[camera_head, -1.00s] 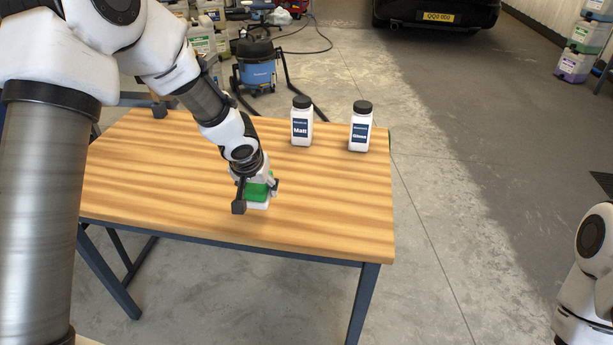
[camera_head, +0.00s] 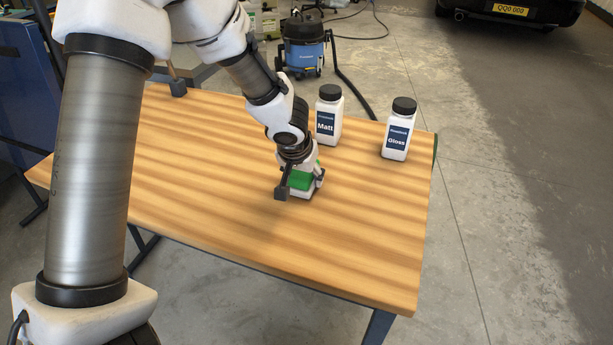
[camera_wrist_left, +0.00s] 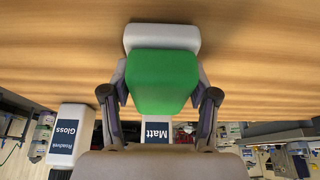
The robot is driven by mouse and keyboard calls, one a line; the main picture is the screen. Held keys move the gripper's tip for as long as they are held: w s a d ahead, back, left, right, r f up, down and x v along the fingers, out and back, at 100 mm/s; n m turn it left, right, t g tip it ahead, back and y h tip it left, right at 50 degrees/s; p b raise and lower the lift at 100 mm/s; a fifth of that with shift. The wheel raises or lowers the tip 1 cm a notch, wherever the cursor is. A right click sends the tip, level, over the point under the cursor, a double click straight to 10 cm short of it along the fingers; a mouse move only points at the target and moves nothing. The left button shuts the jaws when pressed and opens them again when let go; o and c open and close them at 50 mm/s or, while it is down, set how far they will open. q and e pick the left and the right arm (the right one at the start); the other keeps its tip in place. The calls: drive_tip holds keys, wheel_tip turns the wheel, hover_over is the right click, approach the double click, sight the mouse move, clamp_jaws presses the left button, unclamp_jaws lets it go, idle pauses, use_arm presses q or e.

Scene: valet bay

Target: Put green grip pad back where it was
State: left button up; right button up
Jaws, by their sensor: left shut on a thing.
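The green grip pad (camera_head: 300,181) is between the fingers of my left gripper (camera_head: 298,188), low over the wooden table (camera_head: 220,190). It has a green upper part and a white block at its bottom end. In the left wrist view the pad (camera_wrist_left: 162,80) sits between both fingers, with its white part (camera_wrist_left: 162,37) against or close to the wood. I cannot tell whether it touches the table. A white bottle labelled Matt (camera_head: 328,115) and one labelled Gloss (camera_head: 398,130) stand upright behind it. My right gripper is not in view.
A blue vacuum cleaner (camera_head: 304,45) with a hose stands on the floor behind the table. A dark car (camera_head: 520,12) is at the back right. A small dark block (camera_head: 178,87) is at the table's back edge. The table's front is clear.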

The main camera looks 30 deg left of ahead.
use_arm(q)
drive_tip(key=shift+s+f+b, duration=0.1)
drive_tip(key=shift+f+b, duration=0.05)
drive_tip(key=shift+b, duration=0.15)
drive_tip(key=o, duration=1.1)
drive_tip(key=shift+r+p, duration=0.4)
drive_tip(key=shift+p, duration=0.1)
drive_tip(key=p+v, duration=0.3)
drive_tip(key=v, duration=0.8)
drive_tip(key=shift+s+r, duration=0.2)
drive_tip(key=shift+r, duration=0.1)
